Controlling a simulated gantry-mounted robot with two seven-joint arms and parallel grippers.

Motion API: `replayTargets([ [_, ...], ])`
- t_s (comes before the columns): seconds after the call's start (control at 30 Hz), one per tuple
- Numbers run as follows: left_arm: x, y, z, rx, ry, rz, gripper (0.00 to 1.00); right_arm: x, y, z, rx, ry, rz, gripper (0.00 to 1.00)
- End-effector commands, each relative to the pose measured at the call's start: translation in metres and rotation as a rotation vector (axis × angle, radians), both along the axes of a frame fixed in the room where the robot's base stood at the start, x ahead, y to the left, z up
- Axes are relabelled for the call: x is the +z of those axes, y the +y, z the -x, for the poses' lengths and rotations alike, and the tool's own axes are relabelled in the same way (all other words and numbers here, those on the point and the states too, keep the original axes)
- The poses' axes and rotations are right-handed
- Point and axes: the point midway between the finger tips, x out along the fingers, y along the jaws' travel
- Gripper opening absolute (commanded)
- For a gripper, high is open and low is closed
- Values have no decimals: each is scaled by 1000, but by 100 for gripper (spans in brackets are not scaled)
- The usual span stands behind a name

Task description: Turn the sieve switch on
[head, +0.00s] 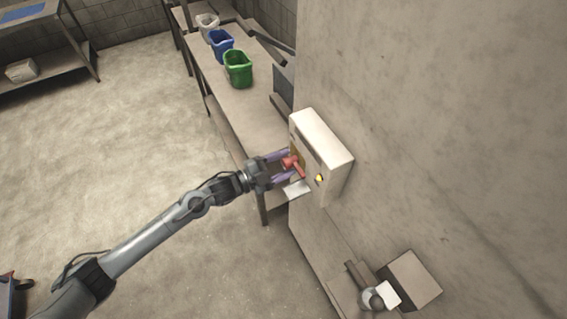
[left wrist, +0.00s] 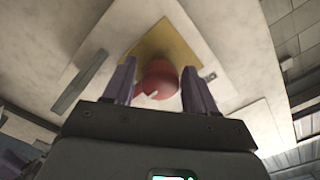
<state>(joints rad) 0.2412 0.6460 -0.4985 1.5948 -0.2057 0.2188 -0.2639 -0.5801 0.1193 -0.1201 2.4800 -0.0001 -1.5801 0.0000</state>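The sieve switch is a red rotary handle (head: 293,163) on a yellow plate (head: 299,152), on the front of a pale control box (head: 325,142) fixed to the wall. My left gripper (head: 284,167) is at the box front, with its purple fingers apart around the red handle. In the left wrist view the red handle (left wrist: 158,82) lies between the two fingertips (left wrist: 157,75), with the yellow plate (left wrist: 165,45) behind it. A gap shows beside the handle there, and I cannot tell whether a finger touches it. My right gripper is not in view.
A small yellow-ringed button (head: 319,178) is on the box below the handle. A bench with green (head: 238,69), blue (head: 221,45) and white bins (head: 207,24) stands beyond the box.

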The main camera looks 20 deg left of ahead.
Motion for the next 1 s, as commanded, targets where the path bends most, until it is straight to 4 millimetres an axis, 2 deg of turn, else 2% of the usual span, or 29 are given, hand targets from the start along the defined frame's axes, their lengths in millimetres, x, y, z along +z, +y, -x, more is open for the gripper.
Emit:
replayTargets([
  [0.07, 1, 0, 0, -1, -2, 1, 67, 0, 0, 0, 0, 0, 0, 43],
  [0.47, 1, 4, 5, -2, -3, 1, 67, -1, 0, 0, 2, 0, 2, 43],
  [1.0, 0, 57, 68, -3, 0, 0, 67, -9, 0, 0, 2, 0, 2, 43],
])
